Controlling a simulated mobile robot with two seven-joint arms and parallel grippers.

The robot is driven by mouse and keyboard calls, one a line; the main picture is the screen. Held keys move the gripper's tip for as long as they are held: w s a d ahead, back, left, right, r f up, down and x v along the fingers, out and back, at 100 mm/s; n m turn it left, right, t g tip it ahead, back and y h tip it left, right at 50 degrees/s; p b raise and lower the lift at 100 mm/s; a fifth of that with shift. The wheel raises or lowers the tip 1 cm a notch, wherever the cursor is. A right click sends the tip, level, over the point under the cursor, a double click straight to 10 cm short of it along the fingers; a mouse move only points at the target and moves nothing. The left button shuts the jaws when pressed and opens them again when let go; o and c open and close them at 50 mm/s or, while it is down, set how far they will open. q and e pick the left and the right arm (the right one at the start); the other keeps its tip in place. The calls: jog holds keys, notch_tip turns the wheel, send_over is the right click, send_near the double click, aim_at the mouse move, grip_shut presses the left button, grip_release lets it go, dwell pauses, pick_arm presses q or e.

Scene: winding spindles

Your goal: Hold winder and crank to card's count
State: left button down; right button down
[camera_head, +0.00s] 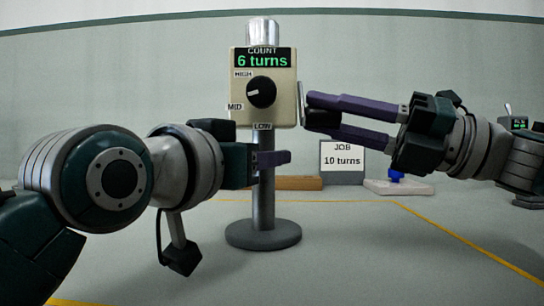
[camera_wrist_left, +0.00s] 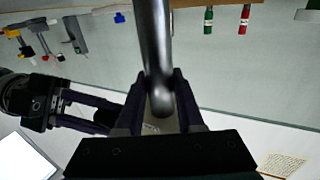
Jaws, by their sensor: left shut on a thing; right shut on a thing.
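The winder (camera_head: 289,88) is a beige box on a grey post (camera_head: 264,195) with a round base (camera_head: 263,235). Its green display (camera_head: 263,61) reads "COUNT 6 turns". Its black knob (camera_head: 261,92) has a white mark pointing left, nearest MID. The job card (camera_head: 342,158) reads "JOB 10 turns". My left gripper (camera_head: 272,160) is shut on the post below the box; the left wrist view shows the post (camera_wrist_left: 155,45) between its fingers. My right gripper (camera_head: 307,110) is shut on the crank (camera_head: 301,98) at the box's right side; its fingers partly hide the crank.
Behind the post lies a brown wooden bar (camera_head: 300,183). A pale block with a blue part (camera_head: 397,175) sits right of the card. A small device with a green display (camera_head: 518,124) stands at the far right. Yellow lines mark the table, whose front right is clear.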

jog(key=shift+s+r+m, duration=0.1)
jog(key=shift+m, duration=0.2)
jog(key=m, duration=0.1)
jog(key=r+m+h, duration=0.1)
jog(key=m, duration=0.1)
jog(key=s+m, duration=0.1)
jog(key=shift+d+r+m+t+h, duration=0.1)
jog(key=shift+r+m+t+h, duration=0.25)
jog(key=shift+m+t+h, duration=0.05)
jog(key=m, duration=0.1)
jog(key=r+m+h, duration=0.1)
jog(key=m, duration=0.1)
jog(key=shift+s+r, duration=0.2)
jog(key=shift+r, duration=0.1)
jog(key=r+m+h, duration=0.1)
jog(key=m, duration=0.1)
jog(key=r+m+g, duration=0.1)
jog(key=m, duration=0.1)
jog(key=shift+w+h, duration=0.1)
jog(key=shift+h, duration=0.3)
jog(key=shift+w+r+m+g+h, duration=0.2)
jog(key=shift+r+m+g, duration=0.2)
jog(key=shift+m, duration=0.5)
jog(key=shift+w+r+m+g+h, duration=0.25)
jog(key=shift+m+g, duration=0.25)
jog(key=shift+m, duration=0.4)
jog(key=shift+r, duration=0.1)
jog(key=c, duration=0.7)
grip_release()
jog(key=shift+o, duration=0.2)
